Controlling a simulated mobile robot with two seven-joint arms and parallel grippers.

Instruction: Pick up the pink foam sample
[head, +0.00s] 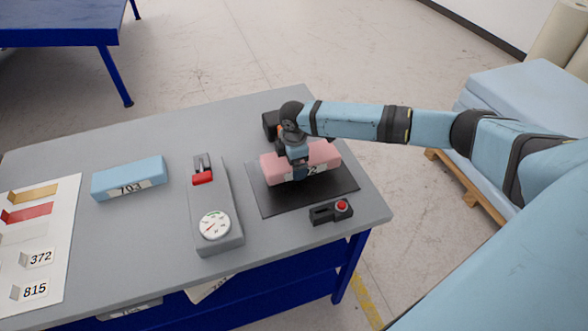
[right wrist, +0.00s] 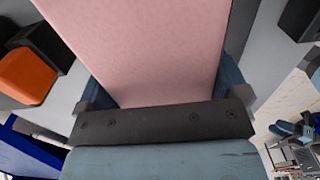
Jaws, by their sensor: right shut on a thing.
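The pink foam sample (head: 324,155) is a long block with a number label on its front, partly hidden by my gripper. It is at the black mat (head: 330,192) on the right of the table; I cannot tell whether it touches the mat. My right gripper (head: 298,170) is shut on the pink foam, gripping it across its middle from above. In the right wrist view the pink foam (right wrist: 150,50) fills the space between the two fingers (right wrist: 165,95). My left gripper is not in view.
A blue foam block (head: 130,178) labelled 703 lies at the left. A grey gauge device (head: 214,205) with a red lever stands mid-table. A small black box with a red button (head: 331,211) is in front of the mat. A white sheet (head: 45,235) with coloured tabs lies far left.

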